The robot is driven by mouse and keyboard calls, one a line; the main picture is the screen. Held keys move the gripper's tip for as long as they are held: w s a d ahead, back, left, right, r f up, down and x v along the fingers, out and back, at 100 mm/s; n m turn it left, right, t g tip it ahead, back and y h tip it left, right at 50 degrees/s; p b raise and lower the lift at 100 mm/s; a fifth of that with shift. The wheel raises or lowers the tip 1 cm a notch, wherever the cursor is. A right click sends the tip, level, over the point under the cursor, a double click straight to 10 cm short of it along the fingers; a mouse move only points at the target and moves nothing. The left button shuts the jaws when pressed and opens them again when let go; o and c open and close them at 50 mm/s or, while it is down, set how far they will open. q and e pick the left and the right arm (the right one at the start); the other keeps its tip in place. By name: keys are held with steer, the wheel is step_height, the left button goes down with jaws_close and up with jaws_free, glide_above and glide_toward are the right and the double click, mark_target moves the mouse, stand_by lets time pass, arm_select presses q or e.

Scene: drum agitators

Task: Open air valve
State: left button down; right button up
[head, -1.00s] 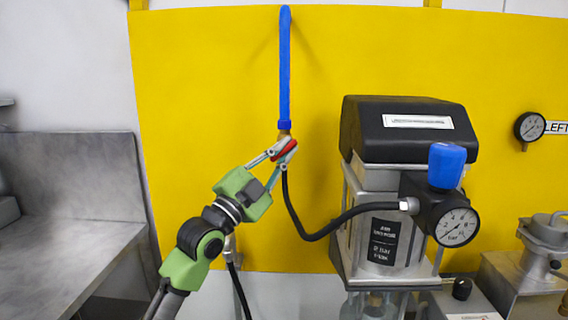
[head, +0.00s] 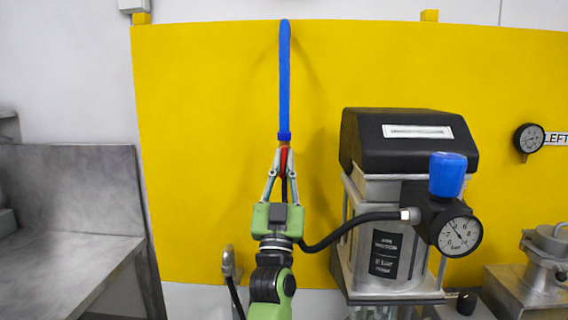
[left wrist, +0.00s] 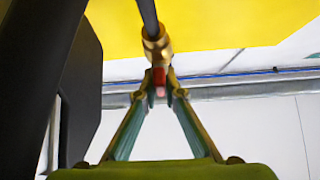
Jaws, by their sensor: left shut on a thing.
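The air valve is a brass fitting (left wrist: 157,48) at the lower end of the blue pipe (head: 284,85), with a black hose attached. Its red handle (head: 284,163) now stands about upright, in line with the pipe. My left gripper (head: 282,158) comes from below and is shut on the red handle, with a finger on each side. In the left wrist view the red handle (left wrist: 158,77) sits between the fingertips, just by the brass fitting. My right gripper is not in view.
A yellow panel (head: 215,120) stands behind the pipe. To the right is a machine with a black cover (head: 395,145), a blue knob (head: 447,175) and a pressure gauge (head: 459,235). A black hose (head: 345,228) runs to it. A grey bench (head: 65,270) is at left.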

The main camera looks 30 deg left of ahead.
mark_target(283, 146)
arm_select(q)
steer(key=shift+n+g+y, duration=0.6)
steer(key=shift+n+y, duration=0.5)
steer(key=c, duration=2.1)
jaws_free()
steer(key=shift+c, duration=0.2)
steer(key=shift+r, duration=0.1)
step_height(283, 146, up, 10)
steer(key=shift+f, duration=0.1)
steer(key=shift+f, duration=0.1)
